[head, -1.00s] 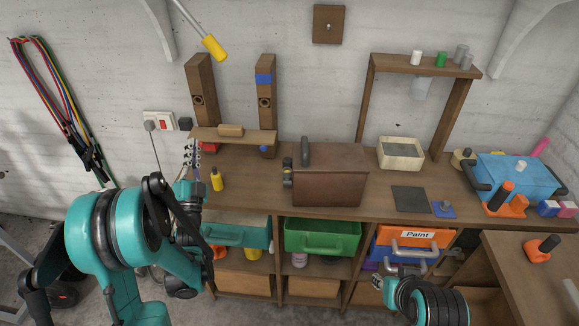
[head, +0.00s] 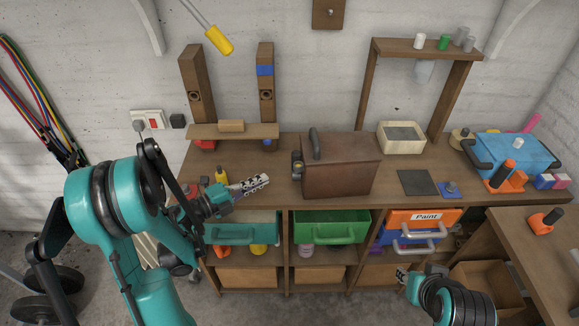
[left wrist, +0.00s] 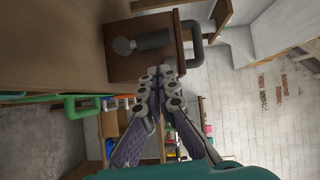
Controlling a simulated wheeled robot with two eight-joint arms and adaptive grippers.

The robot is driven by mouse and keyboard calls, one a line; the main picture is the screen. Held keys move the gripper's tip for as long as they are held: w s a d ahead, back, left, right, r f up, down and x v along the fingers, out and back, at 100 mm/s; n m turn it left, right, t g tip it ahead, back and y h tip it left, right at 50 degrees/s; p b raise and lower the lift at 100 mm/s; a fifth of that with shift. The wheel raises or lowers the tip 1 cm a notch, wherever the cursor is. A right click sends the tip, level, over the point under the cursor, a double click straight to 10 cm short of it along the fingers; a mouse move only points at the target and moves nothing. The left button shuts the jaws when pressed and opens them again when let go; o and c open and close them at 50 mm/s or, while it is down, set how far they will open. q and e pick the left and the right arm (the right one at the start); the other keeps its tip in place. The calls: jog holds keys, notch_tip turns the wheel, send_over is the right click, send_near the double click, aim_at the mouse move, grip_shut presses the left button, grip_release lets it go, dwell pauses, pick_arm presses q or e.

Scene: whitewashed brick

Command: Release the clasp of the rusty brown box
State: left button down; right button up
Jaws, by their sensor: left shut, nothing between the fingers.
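The rusty brown box (head: 340,168) sits on the workbench, closed, with a dark handle (head: 315,143) on top. Its grey clasp (head: 297,165) is on its left side. In the left wrist view the box (left wrist: 125,68) is ahead of the fingers, with the clasp (left wrist: 150,42) standing out from it. My left gripper (head: 266,180) is shut and empty, left of the box, its fingers pointing at the clasp side with a gap between. In the left wrist view its fingertips (left wrist: 161,71) are together. My right gripper (head: 402,275) is low in front of the drawers; its fingers are too small to read.
A yellow bottle (head: 221,175) stands behind my left gripper. A wooden shelf (head: 235,132) rises at the back left. A green drawer (head: 330,227) is under the box. A dark flat plate (head: 418,182) and a blue toolbox (head: 513,154) are to the right.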

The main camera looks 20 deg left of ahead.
aim_at(293, 159)
pick_arm(q)
jog(key=b+x, duration=0.1)
jog(key=x, duration=0.9)
jog(key=shift+b, duration=0.35)
jog(key=shift+w+a+r+n+g+p, duration=0.2)
jog(key=shift+w+r+n+g+p, duration=0.2)
jog(key=shift+w+n+p, duration=0.25)
jog(key=shift+w+a+r+n+y+p, duration=0.15)
jog(key=shift+w+n+y+p, duration=0.15)
jog(key=shift+n, duration=0.25)
jog(key=shift+w+a+f+n+g+p, duration=0.2)
jog(key=shift+w+a+n+g+p, duration=0.1)
jog(key=shift+w+n+g, duration=0.45)
jog(key=shift+w+a+f+n+g+p, duration=0.2)
jog(key=shift+w+a+n+g, duration=0.15)
jog(key=shift+w+n+g, duration=0.45)
jog(key=shift+w+a+f+n+g+p, duration=0.25)
jog(key=shift+w+n+g, duration=0.25)
jog(key=shift+w, duration=0.4)
jog(key=shift+a, duration=0.1)
jog(key=shift+r, duration=0.1)
